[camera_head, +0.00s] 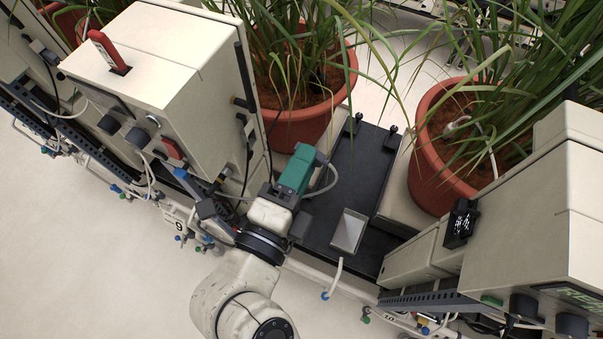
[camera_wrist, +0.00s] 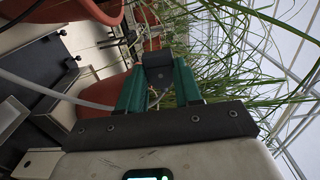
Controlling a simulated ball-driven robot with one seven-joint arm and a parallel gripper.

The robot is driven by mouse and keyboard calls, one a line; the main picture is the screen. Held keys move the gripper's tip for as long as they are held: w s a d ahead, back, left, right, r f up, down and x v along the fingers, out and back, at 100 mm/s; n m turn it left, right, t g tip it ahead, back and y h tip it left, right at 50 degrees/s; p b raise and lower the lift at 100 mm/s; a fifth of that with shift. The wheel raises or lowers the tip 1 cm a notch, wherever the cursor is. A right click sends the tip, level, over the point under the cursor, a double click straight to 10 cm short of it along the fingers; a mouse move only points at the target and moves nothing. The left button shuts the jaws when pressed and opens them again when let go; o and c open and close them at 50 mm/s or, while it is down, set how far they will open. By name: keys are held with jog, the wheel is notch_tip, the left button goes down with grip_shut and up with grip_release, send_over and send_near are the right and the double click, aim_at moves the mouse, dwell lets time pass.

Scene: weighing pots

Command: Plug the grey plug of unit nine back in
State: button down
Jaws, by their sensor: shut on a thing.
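My gripper (camera_head: 304,163) is over the gap right of the cream cabinet (camera_head: 165,50), beside a red pot. The number 9 tag (camera_head: 179,226) hangs at the rail below that cabinet. In the wrist view my gripper's two green fingers (camera_wrist: 158,82) are shut on a dark grey block, the plug (camera_wrist: 158,62), held at their tips. A pale grey cable (camera_head: 331,181) loops beside my gripper; it also runs off left in the wrist view (camera_wrist: 60,95). The plug itself is not clear in the head view. I cannot make out its socket.
Red pots with grassy plants stand behind at the left (camera_head: 305,125) and right (camera_head: 425,165), with leaves hanging near my gripper. A black platform (camera_head: 350,185) lies between them. Another cream unit (camera_head: 535,220) stands at the right. Pale floor is open at lower left.

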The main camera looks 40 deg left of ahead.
jog(key=s+a+f+b, duration=0.1)
jog(key=a+b, duration=0.2)
jog(key=a, duration=0.3)
jog(key=shift+s+a, duration=0.25)
jog(key=shift+s, duration=0.05)
dwell(0.5)
jog(key=shift+s+p, duration=0.1)
jog(key=shift+p, duration=1.8)
dwell(1.4)
jog(key=shift+s+a, duration=0.25)
jog(key=shift+a, duration=0.6)
dwell(0.8)
jog(key=c, duration=0.7)
grip_release()
jog(key=shift+s+f, duration=0.1)
jog(key=shift+s, duration=0.1)
jog(key=b+v, duration=0.1)
jog(key=v, duration=0.9)
jog(key=shift+s+d, duration=0.1)
jog(key=shift+d, duration=0.1)
